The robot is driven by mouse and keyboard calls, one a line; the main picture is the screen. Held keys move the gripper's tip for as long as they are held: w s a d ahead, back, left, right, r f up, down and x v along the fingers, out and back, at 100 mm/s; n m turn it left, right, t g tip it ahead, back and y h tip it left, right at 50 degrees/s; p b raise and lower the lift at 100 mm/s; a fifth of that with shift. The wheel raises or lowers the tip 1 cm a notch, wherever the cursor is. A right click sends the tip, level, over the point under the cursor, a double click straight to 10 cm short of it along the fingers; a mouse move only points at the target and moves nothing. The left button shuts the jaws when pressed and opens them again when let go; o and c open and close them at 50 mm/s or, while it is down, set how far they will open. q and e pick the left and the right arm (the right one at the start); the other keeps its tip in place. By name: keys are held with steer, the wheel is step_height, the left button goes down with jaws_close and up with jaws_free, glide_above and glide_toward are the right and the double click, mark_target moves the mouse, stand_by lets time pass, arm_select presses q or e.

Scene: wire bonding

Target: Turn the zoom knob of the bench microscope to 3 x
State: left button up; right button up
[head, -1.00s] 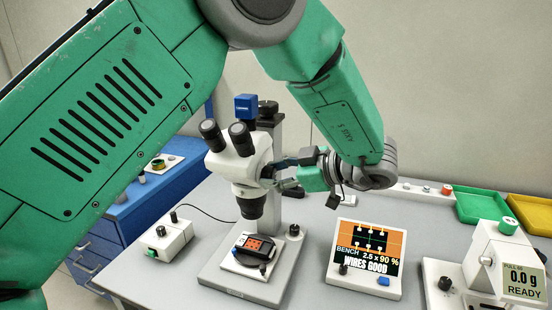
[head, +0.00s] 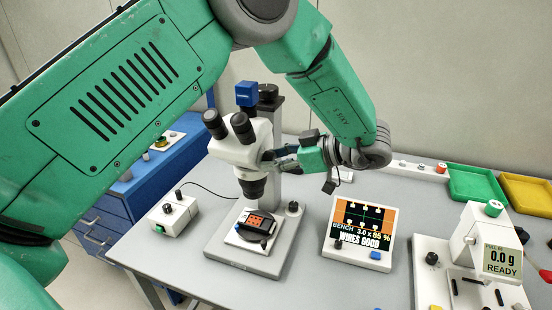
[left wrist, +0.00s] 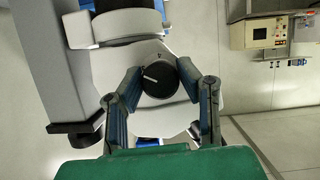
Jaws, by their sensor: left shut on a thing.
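The white bench microscope (head: 240,150) stands on its base in the middle of the table. Its zoom knob, a black disc with a white mark (left wrist: 160,78), faces the left wrist camera. My left gripper (head: 275,155) reaches the microscope head from the right, and its two fingers are shut on the sides of the knob. The knob is mostly hidden behind the fingers in the head view. The bench display (head: 362,231) reads 3.0 x, 85 % and WIRES GOOD. My right gripper is not in view.
A dark holder with an orange part (head: 257,222) sits on the microscope base. A pull tester (head: 480,250) reading 0.0 g and READY stands at the right. A white control box (head: 174,216) is at the left. Green (head: 478,184) and yellow trays lie at the back right.

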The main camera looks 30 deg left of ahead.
arm_select(q)
steer(key=o, duration=1.1)
steer(key=shift+o, duration=0.2)
steer(key=shift+w+a+f, duration=0.1)
steer(key=shift+a, duration=0.05)
steer(key=shift+d, duration=0.2)
steer(key=v, duration=1.1)
steer(key=shift+w+d, duration=0.2)
steer(key=shift+d, duration=0.05)
steer(key=shift+a, duration=0.1)
